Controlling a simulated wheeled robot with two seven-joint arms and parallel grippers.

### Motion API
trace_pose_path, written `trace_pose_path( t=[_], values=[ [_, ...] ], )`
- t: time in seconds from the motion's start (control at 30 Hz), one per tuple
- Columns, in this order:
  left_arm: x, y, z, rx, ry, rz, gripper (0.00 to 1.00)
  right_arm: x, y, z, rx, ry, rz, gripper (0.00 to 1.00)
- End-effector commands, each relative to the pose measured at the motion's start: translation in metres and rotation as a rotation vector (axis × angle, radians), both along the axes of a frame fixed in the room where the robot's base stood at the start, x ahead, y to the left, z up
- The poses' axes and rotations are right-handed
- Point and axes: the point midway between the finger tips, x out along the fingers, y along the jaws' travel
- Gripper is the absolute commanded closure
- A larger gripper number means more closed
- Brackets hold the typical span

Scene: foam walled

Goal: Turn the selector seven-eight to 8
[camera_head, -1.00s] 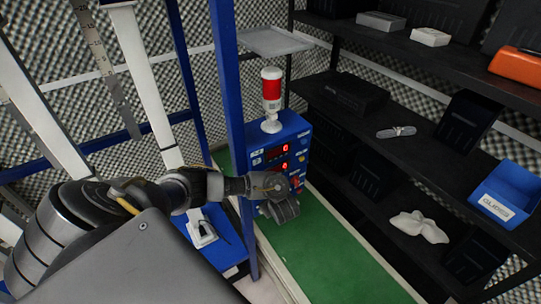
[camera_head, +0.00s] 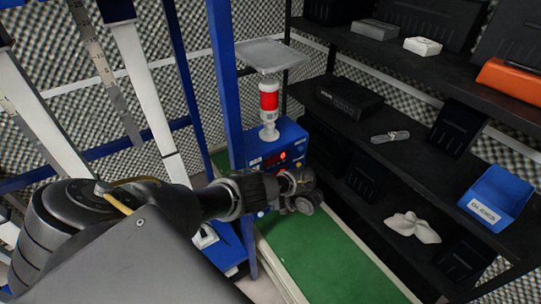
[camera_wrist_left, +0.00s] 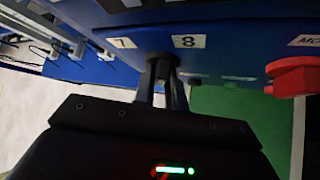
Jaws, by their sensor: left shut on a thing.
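The blue control box (camera_head: 293,135) stands on the green surface, and my left gripper (camera_head: 298,192) is at its front, covering much of the panel. In the left wrist view, the dark selector knob (camera_wrist_left: 160,62) sits below and between the white labels 7 (camera_wrist_left: 122,43) and 8 (camera_wrist_left: 188,41). My left gripper also shows there (camera_wrist_left: 163,92), with its fingers shut on the knob. The fingers hide most of the knob, so I cannot tell exactly which number it points to. My right gripper is not in view.
A red knob (camera_wrist_left: 292,76) is on the panel to the right of the selector. A red and white beacon (camera_head: 269,105) stands on the box. A blue upright post (camera_head: 226,110) is close to my left arm. Dark shelves (camera_head: 390,150) with bins stand at the right.

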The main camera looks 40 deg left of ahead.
Motion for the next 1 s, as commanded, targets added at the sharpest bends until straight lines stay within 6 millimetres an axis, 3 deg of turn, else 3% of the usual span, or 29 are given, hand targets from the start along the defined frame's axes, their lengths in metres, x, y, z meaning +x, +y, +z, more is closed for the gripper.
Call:
trace_pose_path(
  t=[0.67,0.7,0.83,1.0],
  values=[
    [-0.0005,-0.0006,-0.0014,0.017,0.063,-0.001,1.0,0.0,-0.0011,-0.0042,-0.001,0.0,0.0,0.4],
    [-0.0005,-0.0006,-0.0016,0.017,0.063,-0.001,0.85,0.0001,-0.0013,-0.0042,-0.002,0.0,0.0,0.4],
    [-0.0002,-0.0004,-0.0012,0.017,0.062,0.0,0.68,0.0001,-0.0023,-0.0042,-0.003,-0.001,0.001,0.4],
    [0.0001,-0.0002,-0.0008,0.018,0.06,0.001,0.65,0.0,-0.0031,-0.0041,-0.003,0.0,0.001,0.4]
  ],
)
